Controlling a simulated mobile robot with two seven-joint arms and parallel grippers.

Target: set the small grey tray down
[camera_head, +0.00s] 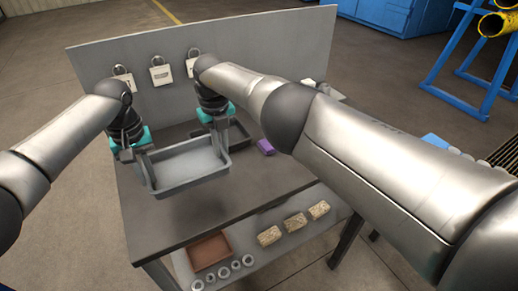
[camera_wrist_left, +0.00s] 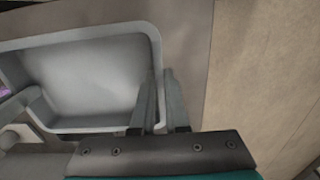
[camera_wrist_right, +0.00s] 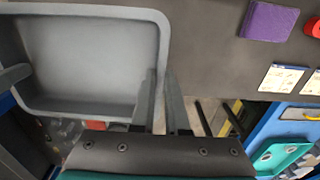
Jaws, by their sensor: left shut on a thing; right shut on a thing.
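The small grey tray (camera_head: 190,162) is an empty rectangular pan with a raised rim. It looks about level, above the left part of the grey workbench (camera_head: 235,192). I cannot tell how large the gap beneath it is. My left gripper (camera_head: 147,165) is shut on its left wall, and my right gripper (camera_head: 222,138) is shut on its right wall. In the left wrist view the fingers (camera_wrist_left: 162,105) straddle the tray wall (camera_wrist_left: 150,75). In the right wrist view the fingers (camera_wrist_right: 166,105) straddle the opposite wall (camera_wrist_right: 155,65).
A dark tray (camera_head: 238,132) lies behind on the bench, partly hidden, with a purple block (camera_head: 265,147) beside it. The lower shelf holds a brown tray (camera_head: 210,251), stone-like blocks (camera_head: 295,223) and rings. The front bench top is clear.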

